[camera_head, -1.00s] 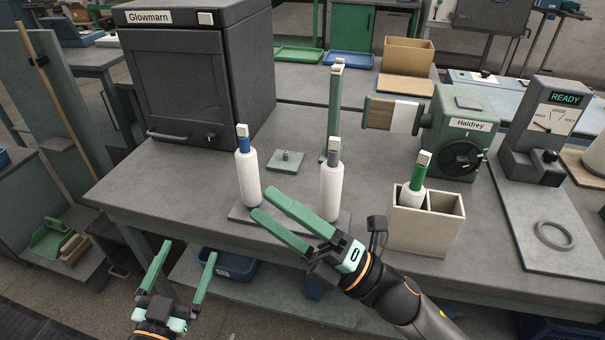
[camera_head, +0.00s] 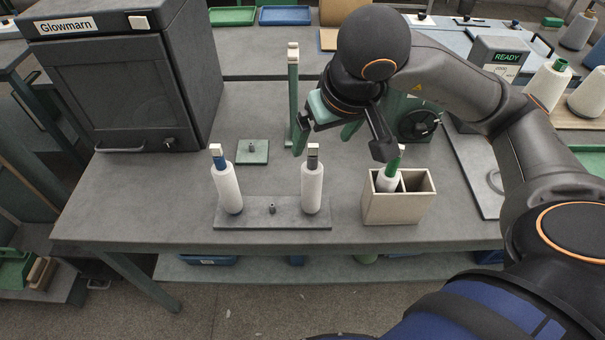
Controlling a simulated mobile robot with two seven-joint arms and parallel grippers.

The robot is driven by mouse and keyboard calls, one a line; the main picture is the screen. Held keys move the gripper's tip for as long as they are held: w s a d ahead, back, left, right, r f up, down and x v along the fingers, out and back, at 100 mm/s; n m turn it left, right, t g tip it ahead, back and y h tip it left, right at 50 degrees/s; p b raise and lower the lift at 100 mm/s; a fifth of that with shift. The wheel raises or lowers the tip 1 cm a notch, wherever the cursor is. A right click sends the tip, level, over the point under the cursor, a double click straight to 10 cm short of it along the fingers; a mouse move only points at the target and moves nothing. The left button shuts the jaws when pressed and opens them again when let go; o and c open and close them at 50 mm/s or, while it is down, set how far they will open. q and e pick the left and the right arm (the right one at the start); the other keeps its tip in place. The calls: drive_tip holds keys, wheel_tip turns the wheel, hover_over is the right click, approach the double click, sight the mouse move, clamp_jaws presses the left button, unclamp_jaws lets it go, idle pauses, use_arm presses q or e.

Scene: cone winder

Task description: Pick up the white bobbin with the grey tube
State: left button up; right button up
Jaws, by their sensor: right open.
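The white bobbin with the grey tube (camera_head: 312,190) stands upright on the right end of a flat grey base (camera_head: 250,221) near the bench's front. A pale cap tops its tube. My right gripper (camera_head: 323,145) is open and empty, with its green fingers above and around the height of the tube's top in the picture. It appears behind or over the bobbin, apart from it; the exact gap is hard to tell. My right wrist hides part of the gripper. My left gripper is out of view.
A white bobbin with a blue tube (camera_head: 228,190) stands on the base's left end, with a bare peg between. A beige two-compartment box (camera_head: 395,211) holds a green-tubed bobbin (camera_head: 388,180). A green post (camera_head: 293,95) rises behind. The dark Glowmarn cabinet (camera_head: 110,95) stands left.

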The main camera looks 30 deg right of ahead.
sight(315, 158)
drive_tip(key=x, duration=0.7)
drive_tip(key=shift+s, duration=0.1)
drive_tip(key=shift+p+x, duration=0.55)
drive_tip(key=shift+x, duration=2.15)
drive_tip(key=shift+d, duration=0.2)
drive_tip(key=shift+r, duration=0.1)
drive_tip(key=c, duration=1.3)
drive_tip(key=shift+o, duration=0.2)
